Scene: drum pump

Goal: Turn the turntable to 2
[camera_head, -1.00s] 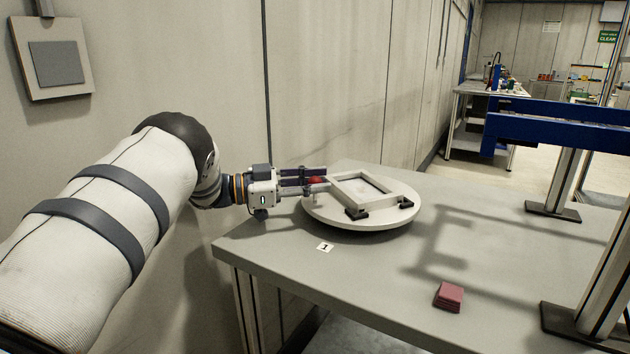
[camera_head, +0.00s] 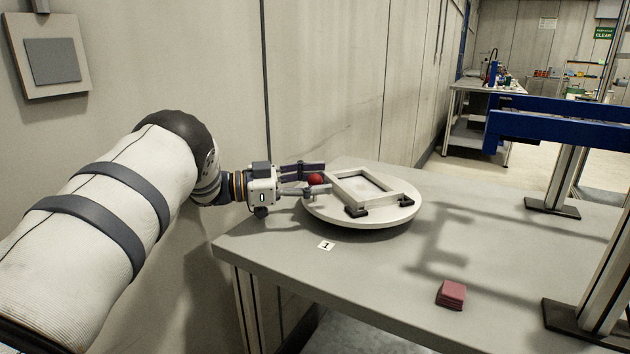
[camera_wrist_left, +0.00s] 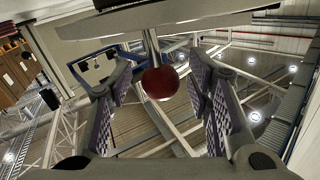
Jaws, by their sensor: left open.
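The turntable (camera_head: 375,219) is a round pale disc on the grey table, with a square frame (camera_head: 390,195) and dark clamps on top. A red ball knob (camera_head: 315,179) sits at its left edge; it also shows in the left wrist view (camera_wrist_left: 160,83) on a thin rod. My left gripper (camera_head: 320,178) is open, with its fingers on either side of the knob and apart from it in the wrist view. A label reading 1 (camera_head: 326,246) lies on the table in front of the disc. No label 2 is visible. My right gripper is not in view.
A small stack of dark red pieces (camera_head: 451,294) lies on the table (camera_head: 400,270) at front right. A blue beam (camera_head: 560,128) on metal posts stands at the right. A wall runs close behind the table's left side.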

